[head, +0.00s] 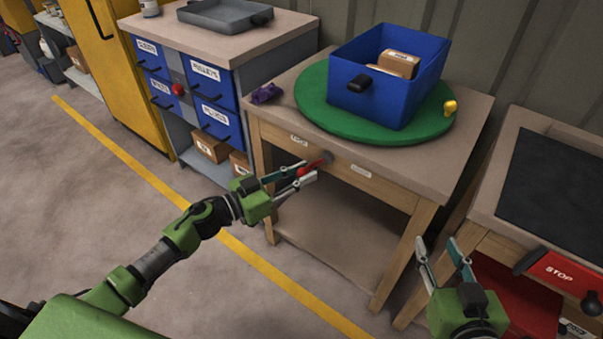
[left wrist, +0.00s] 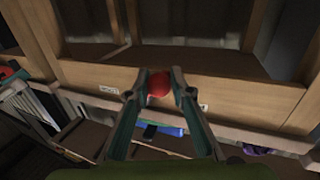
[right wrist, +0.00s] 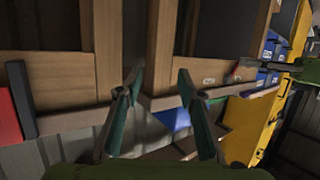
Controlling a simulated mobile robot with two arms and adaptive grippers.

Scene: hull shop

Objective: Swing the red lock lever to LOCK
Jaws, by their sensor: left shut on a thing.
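The red lock lever (head: 316,164) is on the front apron of the wooden table, between two small white labels. The left label (head: 299,140) and the right label (head: 361,170) are too small to read surely. The lever's arm slants down and left from its dark pivot (head: 327,156). My left gripper (head: 302,176) is shut on the lever's red knob, which shows between its fingers in the left wrist view (left wrist: 158,84). My right gripper (head: 444,254) is open and empty, to the right of the table and in front of the neighbouring bench.
A green turntable (head: 315,100) on the table (head: 455,172) carries a blue bin (head: 375,105) with cardboard boxes. A purple item (head: 266,94) lies at its left. A bench with a red STOP panel (head: 563,272) stands at the right. A blue drawer cabinet (head: 214,115) stands left. Floor in front is clear.

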